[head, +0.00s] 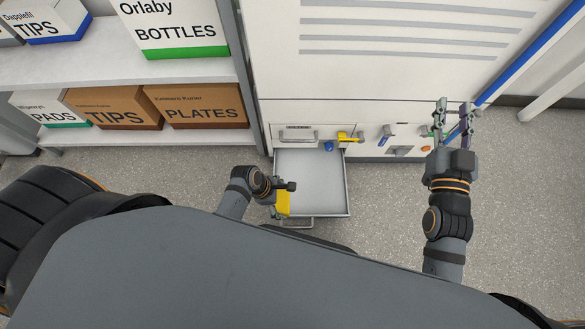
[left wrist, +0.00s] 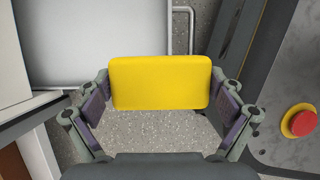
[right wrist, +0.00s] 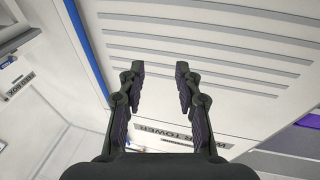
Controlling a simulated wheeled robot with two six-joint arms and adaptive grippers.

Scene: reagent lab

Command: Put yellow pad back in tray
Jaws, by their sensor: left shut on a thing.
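The yellow pad (left wrist: 160,82) is a flat rounded block between the two fingers of my left gripper (left wrist: 158,105), which is shut on it. In the head view the pad (head: 283,203) shows beside the left edge of the open drawer tray (head: 315,185), partly hidden by my left gripper (head: 282,186). The tray looks empty, with a pale floor and grey rim; it also shows at the upper left of the left wrist view (left wrist: 85,40). My right gripper (head: 454,112) is open and empty, in front of the white cabinet.
Shelves with labelled boxes (head: 197,107) stand on the left. A red button (left wrist: 299,121) shows at the right of the left wrist view.

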